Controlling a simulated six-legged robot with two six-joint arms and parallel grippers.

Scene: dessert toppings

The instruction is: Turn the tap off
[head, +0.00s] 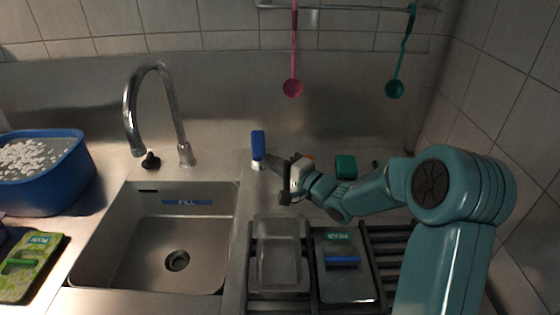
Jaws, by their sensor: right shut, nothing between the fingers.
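The chrome tap (177,110) with a curved spout stands behind the sink (150,270) at the left. A small black knob (151,161) sits on the counter close to the spout's end. I see no clear water stream. A blue upright piece (258,145) stands on the counter right of the tap; I cannot tell whether it belongs to the tap. My right gripper (287,194) is shut and empty, just right of and in front of the blue piece, well right of the tap. My left gripper is not in view.
A clear tray (279,284) and a grey board (345,288) with a blue-edged item lie on a dark rack at right. A blue tub (45,190) and green packet (30,265) are at left. Pink (293,88) and green (394,89) ladles hang behind.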

